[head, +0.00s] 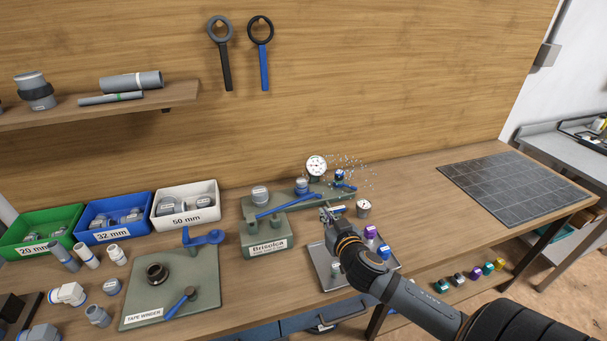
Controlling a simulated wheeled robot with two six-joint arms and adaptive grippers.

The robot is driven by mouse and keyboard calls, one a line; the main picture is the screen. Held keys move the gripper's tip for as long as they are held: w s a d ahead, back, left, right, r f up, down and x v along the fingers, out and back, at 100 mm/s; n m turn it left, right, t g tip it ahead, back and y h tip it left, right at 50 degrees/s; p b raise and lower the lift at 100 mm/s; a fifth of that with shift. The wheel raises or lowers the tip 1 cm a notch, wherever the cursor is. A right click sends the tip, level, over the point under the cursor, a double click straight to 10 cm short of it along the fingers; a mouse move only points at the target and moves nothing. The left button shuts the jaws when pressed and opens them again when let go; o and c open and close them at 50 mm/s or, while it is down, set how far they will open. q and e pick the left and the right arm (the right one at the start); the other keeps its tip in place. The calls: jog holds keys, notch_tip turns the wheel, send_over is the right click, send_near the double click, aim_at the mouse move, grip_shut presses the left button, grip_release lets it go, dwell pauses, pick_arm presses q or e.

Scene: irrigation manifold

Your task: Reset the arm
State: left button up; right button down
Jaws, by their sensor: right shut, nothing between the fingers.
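My right arm comes in from the lower right. Its gripper (328,212) is shut and empty, above the workbench just in front of the manifold base (322,191). The manifold carries a round dial gauge (316,166), blue-topped fittings and a blue lever (284,205). Small blue and white specks, like spray, hang in the air around its right end. My wrist and forearm hide part of a grey metal tray (318,268) below. My left gripper is not in view.
Green (40,232), blue (112,220) and white (186,206) bins of fittings stand at the left. A tape winder board (190,290) lies at the front. A small cup (363,209) stands right of my gripper. A dark gridded mat (515,178) lies bare at the right.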

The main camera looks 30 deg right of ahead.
jog(key=s+f+g, duration=0.1)
jog(key=s+f, duration=0.1)
jog(key=s+f+g, duration=0.1)
jog(key=f+g, duration=0.1)
jog(key=s+f+g+h, duration=0.1)
jog(key=s+f, duration=0.1)
jog(key=shift+s+a, duration=0.3)
jog(key=s+a+f+n+g+y, duration=0.25)
jog(key=s+a+g, duration=0.2)
jog(key=s, duration=0.25)
jog(key=s+a+f+n+g+y, duration=0.1)
jog(key=s+a+f+g, duration=0.3)
jog(key=s, duration=0.3)
notch_tip(320, 180, down, 28)
jog(key=s+d, duration=0.2)
jog(key=s, duration=0.1)
jog(key=s+d+f+g, duration=0.1)
jog(key=s+f, duration=1.3)
jog(key=s, duration=0.3)
jog(key=shift+s+f, duration=0.15)
jog(key=shift+f, duration=0.25)
jog(key=shift+m, duration=0.25)
